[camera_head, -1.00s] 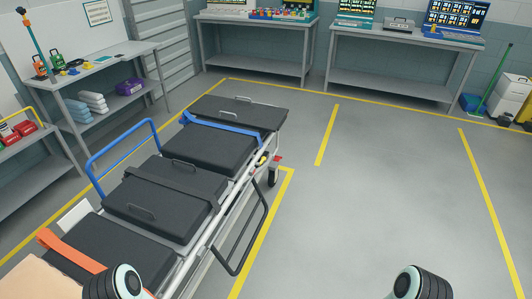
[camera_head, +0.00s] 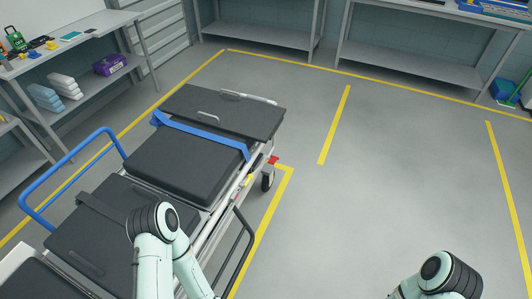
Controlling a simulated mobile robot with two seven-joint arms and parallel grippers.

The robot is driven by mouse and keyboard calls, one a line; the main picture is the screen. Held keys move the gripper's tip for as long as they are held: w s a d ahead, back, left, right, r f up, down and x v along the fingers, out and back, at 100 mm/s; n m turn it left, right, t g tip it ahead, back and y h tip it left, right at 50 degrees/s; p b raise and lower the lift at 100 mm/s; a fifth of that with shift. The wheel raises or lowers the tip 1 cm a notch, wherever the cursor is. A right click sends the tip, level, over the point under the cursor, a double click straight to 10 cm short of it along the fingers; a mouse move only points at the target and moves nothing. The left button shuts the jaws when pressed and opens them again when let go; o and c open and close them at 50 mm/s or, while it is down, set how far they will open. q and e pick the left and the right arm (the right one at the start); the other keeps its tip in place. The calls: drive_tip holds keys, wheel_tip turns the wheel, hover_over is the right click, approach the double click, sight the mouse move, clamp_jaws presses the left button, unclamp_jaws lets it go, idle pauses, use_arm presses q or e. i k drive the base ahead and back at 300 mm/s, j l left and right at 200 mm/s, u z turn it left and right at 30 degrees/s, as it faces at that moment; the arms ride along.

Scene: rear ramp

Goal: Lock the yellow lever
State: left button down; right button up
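A small yellow lever (camera_head: 248,180) shows on the right side rail of the stretcher (camera_head: 228,197), close to the far wheel. Its exact position, locked or not, is too small to tell. A red part (camera_head: 272,160) sits just beyond it, above the wheel (camera_head: 268,181). My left arm is bent over the near right part of the stretcher, and its gripper is out of view below. My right arm shows only at the bottom right, and its gripper is out of view.
The stretcher carries black pads (camera_head: 185,163), a blue strap (camera_head: 200,133) and a blue side rail (camera_head: 75,170). A black looped bar (camera_head: 243,250) hangs on its right side. The floor right of the stretcher (camera_head: 400,190) is clear. Grey benches (camera_head: 420,70) stand along the back.

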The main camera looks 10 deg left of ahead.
sight(250, 177)
drive_tip(key=i+z, duration=0.25)
drive_tip(key=i, duration=0.85)
